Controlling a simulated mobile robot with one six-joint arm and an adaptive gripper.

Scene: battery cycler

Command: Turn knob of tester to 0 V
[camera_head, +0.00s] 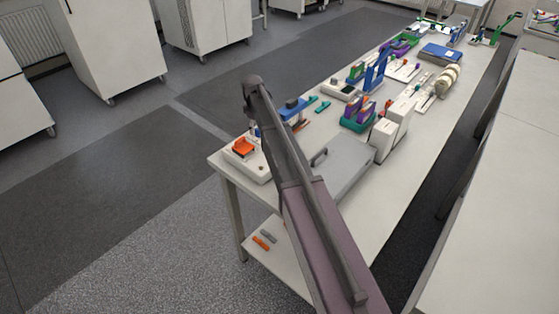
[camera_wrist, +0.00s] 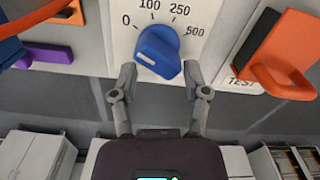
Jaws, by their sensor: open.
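The blue knob (camera_wrist: 158,52) sits on the light panel of the tester (camera_wrist: 120,35) in the wrist view. Marks 0, 100, 250 and 500 run around it from left to upper right. Its narrower end points down and slightly right; I cannot tell for sure which mark it is set to. My gripper (camera_wrist: 160,78) is open, with one finger at each lower side of the knob. Whether the fingers touch it is unclear. In the head view, my arm reaches over the near end of the table, and the knob and my gripper cannot be made out.
An orange handle (camera_wrist: 278,62) stands right of the knob near a TEST label. A purple bar (camera_wrist: 48,54) and a blue part (camera_wrist: 10,48) lie left. In the head view, a grey case (camera_head: 342,168) and several devices crowd the white table (camera_head: 400,195). Floor is clear at left.

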